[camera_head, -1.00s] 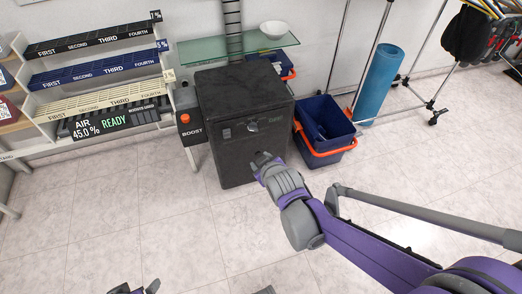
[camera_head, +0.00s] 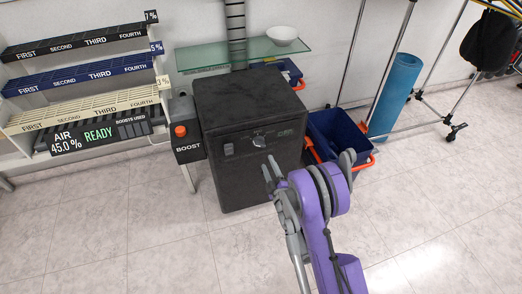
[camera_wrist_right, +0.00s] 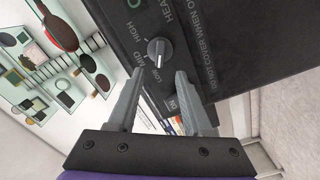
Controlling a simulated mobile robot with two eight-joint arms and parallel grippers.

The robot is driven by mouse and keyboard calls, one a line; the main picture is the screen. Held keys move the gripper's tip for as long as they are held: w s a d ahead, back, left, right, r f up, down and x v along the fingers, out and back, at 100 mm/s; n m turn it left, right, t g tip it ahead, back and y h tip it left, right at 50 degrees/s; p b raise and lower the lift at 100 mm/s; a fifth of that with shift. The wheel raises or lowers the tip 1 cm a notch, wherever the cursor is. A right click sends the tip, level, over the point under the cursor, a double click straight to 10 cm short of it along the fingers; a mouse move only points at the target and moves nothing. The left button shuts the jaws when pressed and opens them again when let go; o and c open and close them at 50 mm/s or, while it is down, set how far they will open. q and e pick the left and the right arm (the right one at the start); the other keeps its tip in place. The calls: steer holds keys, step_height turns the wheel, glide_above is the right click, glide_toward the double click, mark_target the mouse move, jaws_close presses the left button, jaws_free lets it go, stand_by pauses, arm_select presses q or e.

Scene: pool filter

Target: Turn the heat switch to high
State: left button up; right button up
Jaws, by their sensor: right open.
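The dark grey heater (camera_head: 245,185) stands on the floor against the wall. Its round heat switch (camera_head: 259,141) is on the upper front, and shows in the right wrist view (camera_wrist_right: 158,50) beside the labels LOW, MID and HIGH. A pale line on the knob seems to point towards LOW, but I cannot tell its setting for sure. My right gripper (camera_head: 270,168) is open and empty in front of the heater, a little below the knob. In the right wrist view its fingers (camera_wrist_right: 159,73) are spread, with the knob just beyond the gap between their tips. My left gripper is out of view.
A boost box (camera_head: 187,135) with a red button adjoins the heater's left side. A blue crate (camera_head: 338,138) with orange handles stands at its right. A glass shelf (camera_head: 220,53) holding a white bowl (camera_head: 283,33) is behind. The floor in front is clear.

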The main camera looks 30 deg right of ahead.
mark_target(260, 146)
steer(key=x, duration=0.9)
steer(key=shift+b, duration=0.35)
jaws_close()
